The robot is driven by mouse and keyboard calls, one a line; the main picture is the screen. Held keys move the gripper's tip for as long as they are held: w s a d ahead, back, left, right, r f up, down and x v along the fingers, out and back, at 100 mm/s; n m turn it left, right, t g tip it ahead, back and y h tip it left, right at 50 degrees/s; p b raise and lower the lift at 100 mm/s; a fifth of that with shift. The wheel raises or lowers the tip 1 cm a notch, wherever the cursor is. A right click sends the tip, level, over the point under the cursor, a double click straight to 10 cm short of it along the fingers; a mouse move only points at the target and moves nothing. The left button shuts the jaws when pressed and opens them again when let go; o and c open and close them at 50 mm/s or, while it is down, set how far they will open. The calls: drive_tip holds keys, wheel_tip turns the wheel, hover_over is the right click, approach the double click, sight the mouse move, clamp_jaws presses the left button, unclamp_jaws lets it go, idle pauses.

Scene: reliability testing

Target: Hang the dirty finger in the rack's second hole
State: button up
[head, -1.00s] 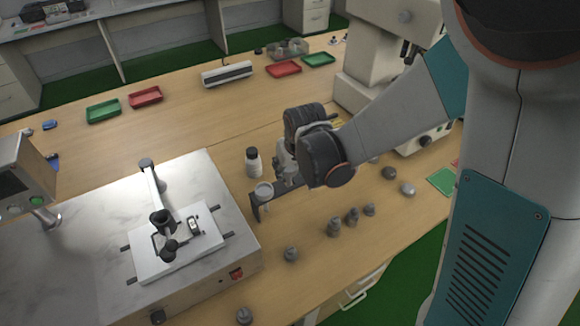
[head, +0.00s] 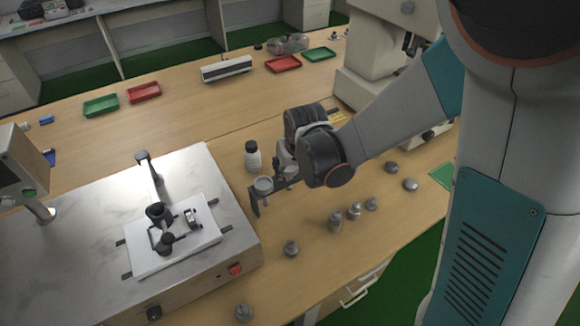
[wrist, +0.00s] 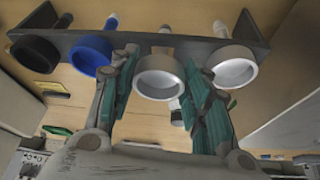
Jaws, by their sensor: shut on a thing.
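The rack is a dark bar (wrist: 180,47) with a row of round-capped fingers along it in the wrist view: black (wrist: 35,52), blue (wrist: 90,55) and two white ones. My gripper (wrist: 158,62) is shut on the white finger (wrist: 160,78) second from the right, one jaw on each side of its cap. That finger is in line with the bar, and its far end shows beyond it. How deep it sits in its hole is hidden. The other white finger (wrist: 236,66) is at the right end. In the head view the rack (head: 255,204) shows just left of my gripper.
A white bottle with a black cap (head: 253,157) stands close behind the rack. Several grey weights (head: 335,222) stand on the table in front and to the right. A metal-topped machine (head: 80,225) is at left, and a microscope (head: 375,60) behind right.

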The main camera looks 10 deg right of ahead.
drive_tip(key=shift+f+b, duration=0.65)
drive_tip(key=o, duration=1.7)
drive_tip(key=shift+s+r, duration=0.1)
drive_tip(key=shift+r, duration=0.05)
drive_tip(key=p+v, duration=0.5)
drive_tip(key=v, duration=0.1)
drive_tip(key=shift+r, duration=0.35)
